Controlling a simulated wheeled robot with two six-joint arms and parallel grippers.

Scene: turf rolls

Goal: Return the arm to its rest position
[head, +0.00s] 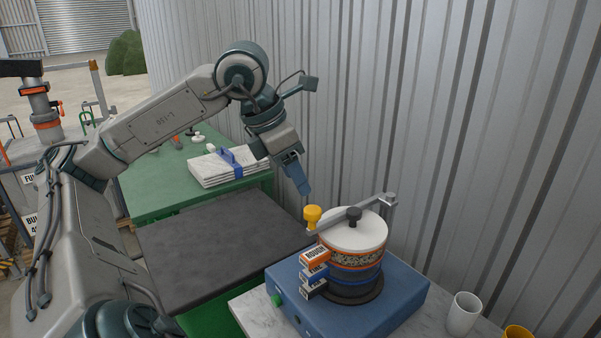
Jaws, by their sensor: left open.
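My left arm (160,120) comes in from the left, raised and bent at the elbow, with its forearm pointing down. My left gripper (304,190) is open and empty. In the picture its fingertips are just above the yellow knob (312,215) of a crank; whether they touch it I cannot tell. The crank arm (350,212) lies across the white lid of a round drum (352,258) with a patterned band. The drum stands on a blue machine base (400,312). My right gripper is not in view.
Boxes labelled ROUGH (314,254) and FINE stand against the drum. A dark flat surface (215,245) lies left of it, clear. A corrugated wall (450,120) stands close behind. A white cup (463,314) is at right.

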